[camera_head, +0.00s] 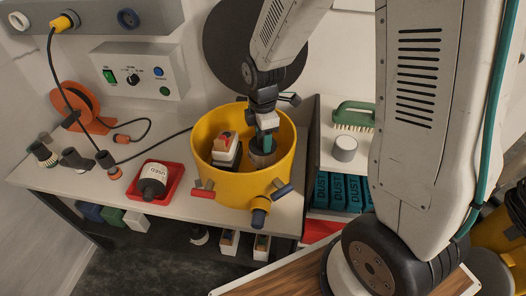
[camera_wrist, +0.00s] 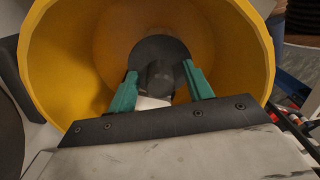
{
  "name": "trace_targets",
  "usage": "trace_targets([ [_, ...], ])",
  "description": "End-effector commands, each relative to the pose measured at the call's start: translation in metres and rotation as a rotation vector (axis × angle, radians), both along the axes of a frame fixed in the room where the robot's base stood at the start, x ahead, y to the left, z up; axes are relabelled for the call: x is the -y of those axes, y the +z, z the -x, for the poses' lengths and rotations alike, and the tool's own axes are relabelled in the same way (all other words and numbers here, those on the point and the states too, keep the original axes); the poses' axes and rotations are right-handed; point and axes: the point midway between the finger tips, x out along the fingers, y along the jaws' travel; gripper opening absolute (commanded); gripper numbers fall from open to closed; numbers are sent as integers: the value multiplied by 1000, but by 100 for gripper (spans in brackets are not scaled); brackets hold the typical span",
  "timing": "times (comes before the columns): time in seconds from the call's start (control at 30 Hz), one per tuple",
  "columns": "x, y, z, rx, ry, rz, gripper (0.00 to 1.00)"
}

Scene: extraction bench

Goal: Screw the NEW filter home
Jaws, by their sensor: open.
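A yellow tub (camera_head: 284,165) stands open on the bench. My gripper (camera_head: 264,152) reaches down into it, above and around the top of a grey cylinder (camera_head: 258,161), which may be the new filter; I see no label on it. In the wrist view my green fingers (camera_wrist: 160,85) stand apart on either side of a dark round part (camera_wrist: 160,50), with a pale patch below it. I cannot tell whether the fingers touch it. Its lower end and seat are hidden. A black-and-white canister marked USED (camera_head: 153,178) lies in a red tray (camera_head: 172,195).
A green brush (camera_head: 353,115) and a small white pot (camera_head: 344,149) are on the right-hand shelf. Nozzles, a cable reel (camera_head: 80,107) and a control box (camera_head: 139,72) are at left.

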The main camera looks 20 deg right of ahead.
Motion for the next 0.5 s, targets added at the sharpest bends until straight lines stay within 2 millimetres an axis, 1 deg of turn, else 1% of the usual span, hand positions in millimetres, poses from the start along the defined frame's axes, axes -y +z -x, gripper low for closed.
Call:
trace_targets([
  [0.03, 0, 0, 0, 0, -1, 0, 48],
  [0.07, 0, 0, 0, 0, -1, 0, 40],
  [0.1, 0, 0, 0, 0, -1, 0, 29],
  [0.17, 0, 0, 0, 0, -2, 0, 12],
  [0.2, 0, 0, 0, 0, -2, 0, 1],
  [0.37, 0, 0, 0, 0, -29, 0, 1],
  [0.47, 0, 0, 0, 0, -141, 0, 1],
  [0.5, 0, 0, 0, 0, -204, 0, 1],
])
